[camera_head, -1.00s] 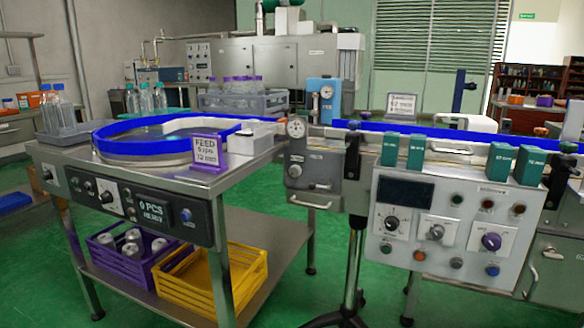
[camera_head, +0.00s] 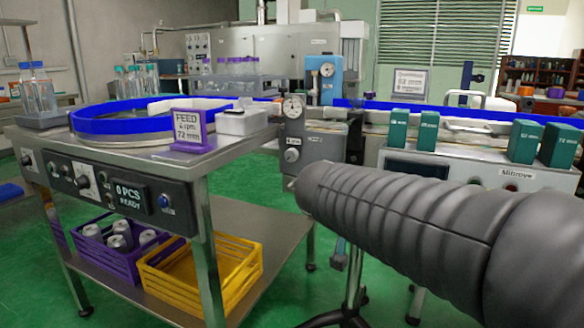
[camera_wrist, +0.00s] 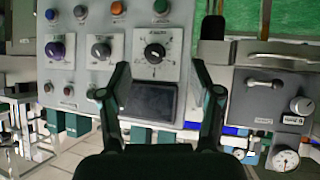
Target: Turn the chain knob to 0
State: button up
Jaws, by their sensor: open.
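The control panel (camera_wrist: 85,75) fills the upper left of the wrist view, upside down. It carries a black dial knob (camera_wrist: 155,53) with a printed scale, a grey knob (camera_wrist: 101,51) and a purple knob (camera_wrist: 56,50). The labels are too small to read, so I cannot tell which is the chain knob. My gripper (camera_wrist: 159,70) is open and empty, its fingers reaching toward the black dial knob from either side of the dark screen (camera_wrist: 150,101). I see no contact. In the head view my arm hides the panel's knobs.
Several green boxes (camera_head: 523,141) stand along the conveyor above the panel. A grey unit with gauges (camera_head: 293,155) stands left of the panel; its handle (camera_wrist: 270,57) shows in the wrist view. The feed table (camera_head: 235,167) is further left, with green floor between.

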jog(key=w+a+r+m+t+b, duration=0.2)
jog(key=w+a+t, duration=0.3)
jog(key=w+a, duration=0.65)
jog(key=m+t+b, duration=0.1)
jog(key=t+b, duration=0.1)
jog(key=t, duration=0.1)
send_near(291, 157)
jog(key=x, duration=0.9)
jog(key=shift+w+r, duration=0.1)
jog(key=shift+w, duration=0.25)
jog(key=c, duration=1.1)
